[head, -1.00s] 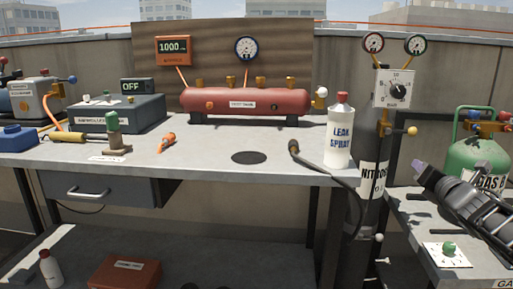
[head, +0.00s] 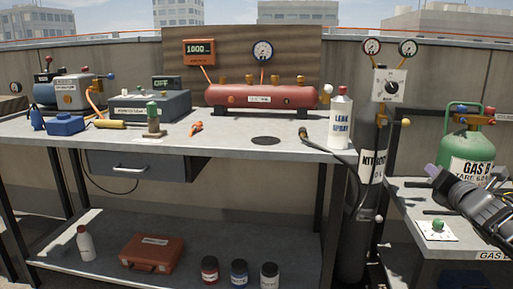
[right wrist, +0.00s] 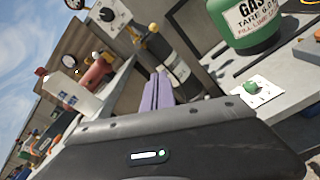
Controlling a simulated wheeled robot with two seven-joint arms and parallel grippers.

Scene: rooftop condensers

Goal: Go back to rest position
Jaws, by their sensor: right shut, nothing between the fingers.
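My right gripper (head: 432,171) is at the right edge of the head view, above the side table (head: 408,188) and in front of the green gas cylinder (head: 468,146). In the right wrist view its purple fingers (right wrist: 158,90) are together with nothing between them. A white plate with a green knob (head: 438,226) lies below the gripper. The left gripper does not show in either view.
The workbench (head: 225,149) carries a red manifold tank (head: 262,97), a white leak spray bottle (head: 340,122) and a grey box (head: 150,105). A dark nitrogen cylinder (head: 368,200) stands between bench and side table. A red case (head: 152,252) sits on the lower shelf.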

